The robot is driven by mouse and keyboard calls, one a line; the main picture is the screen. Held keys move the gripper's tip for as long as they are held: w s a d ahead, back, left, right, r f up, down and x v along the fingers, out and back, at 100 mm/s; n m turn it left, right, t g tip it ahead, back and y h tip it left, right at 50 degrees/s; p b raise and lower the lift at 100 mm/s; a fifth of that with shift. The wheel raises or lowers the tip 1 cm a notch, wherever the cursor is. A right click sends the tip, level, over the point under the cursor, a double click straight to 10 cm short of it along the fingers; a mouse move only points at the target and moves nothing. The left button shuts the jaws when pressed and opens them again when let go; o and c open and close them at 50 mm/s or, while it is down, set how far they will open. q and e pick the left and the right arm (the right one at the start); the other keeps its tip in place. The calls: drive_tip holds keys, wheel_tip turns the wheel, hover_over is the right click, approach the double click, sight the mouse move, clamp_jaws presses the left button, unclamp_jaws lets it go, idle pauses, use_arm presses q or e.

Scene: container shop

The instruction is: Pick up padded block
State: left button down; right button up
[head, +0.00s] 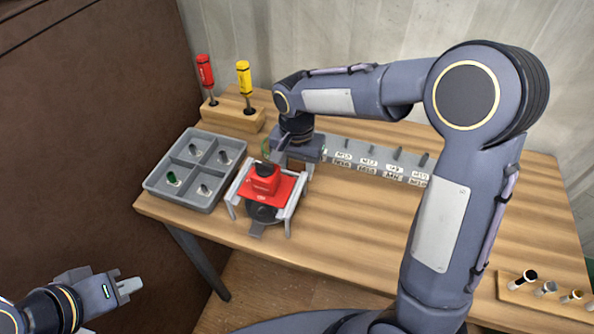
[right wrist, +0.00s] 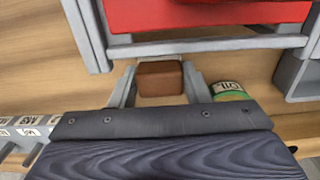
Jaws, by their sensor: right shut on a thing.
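The padded block (right wrist: 160,78) is a small brown block in the right wrist view. It sits between the two grey fingers of my right gripper (right wrist: 158,84), which is shut on it. In the head view my right gripper is by the back of the red-topped fixture, and the arm hides the block there. My left gripper (head: 128,287) is at the lower left, off the table's front edge, away from the block. I cannot tell how far its fingers are apart.
The red-topped fixture (head: 272,190) stands close to the right gripper. A grey divided tray (head: 154,187) lies to its left. A wooden stand (head: 232,117) holds red and yellow screwdrivers. A green can (right wrist: 228,90) is beside the right finger. A labelled rack runs along the back.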

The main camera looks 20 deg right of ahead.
sight(297, 166)
drive_tip(key=shift+r, duration=0.1)
wheel_tip(297, 166, up, 10)
drive_tip(key=shift+f, duration=0.1)
idle(0.3)
drive_tip(key=o, duration=0.3)
drive_tip(key=shift+c, duration=1)
